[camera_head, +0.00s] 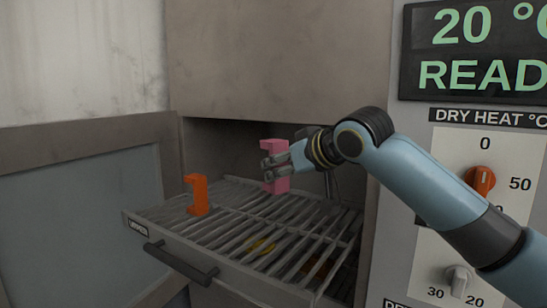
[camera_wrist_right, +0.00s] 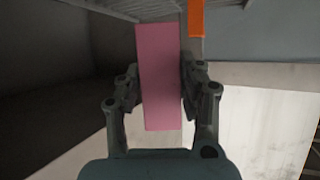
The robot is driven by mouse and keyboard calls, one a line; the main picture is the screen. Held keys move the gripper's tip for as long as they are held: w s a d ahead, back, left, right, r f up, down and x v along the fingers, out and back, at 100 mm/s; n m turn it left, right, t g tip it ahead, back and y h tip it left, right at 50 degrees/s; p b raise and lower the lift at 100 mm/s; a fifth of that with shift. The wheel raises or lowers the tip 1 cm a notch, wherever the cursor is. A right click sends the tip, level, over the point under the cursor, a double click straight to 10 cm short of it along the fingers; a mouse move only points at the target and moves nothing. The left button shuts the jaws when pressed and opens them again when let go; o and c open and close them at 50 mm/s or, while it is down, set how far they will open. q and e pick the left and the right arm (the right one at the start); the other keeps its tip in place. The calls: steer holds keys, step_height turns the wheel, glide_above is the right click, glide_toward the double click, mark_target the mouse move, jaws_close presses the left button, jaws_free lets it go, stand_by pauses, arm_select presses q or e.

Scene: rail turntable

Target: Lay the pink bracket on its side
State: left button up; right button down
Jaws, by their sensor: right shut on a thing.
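The pink bracket (camera_head: 274,165) is upright in the head view, over the right back part of the pulled-out rack (camera_head: 225,232). My right gripper (camera_head: 275,160) is shut on it from the right. In the right wrist view the bracket (camera_wrist_right: 160,80) fills the space between the two fingers of the gripper (camera_wrist_right: 160,95). Whether its foot touches the rack bars is hard to tell. My left gripper is not in view.
An orange bracket (camera_head: 197,195) stands upright on the rack's left side; its edge shows in the wrist view (camera_wrist_right: 196,18). The rack has a dark front handle (camera_head: 180,262). Yellow and orange things (camera_head: 260,246) lie below the bars. A control panel (camera_head: 480,150) stands at right.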

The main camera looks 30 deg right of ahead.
steer(key=shift+a+f+t, duration=0.1)
steer(key=shift+f+t, duration=0.1)
steer(key=shift+t, duration=0.2)
steer(key=shift+f+b, duration=0.7)
steer(key=shift+b, duration=0.1)
step_height(320, 180, down, 8)
steer(key=b, duration=0.7)
steer(key=shift+f, duration=0.1)
arm_select(q)
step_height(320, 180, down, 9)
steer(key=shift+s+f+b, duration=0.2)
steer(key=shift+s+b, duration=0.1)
steer(key=shift+b, duration=0.05)
arm_select(e)
steer(key=shift+f, duration=0.65)
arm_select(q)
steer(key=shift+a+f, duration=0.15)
arm_select(e)
steer(key=shift+f, duration=0.5)
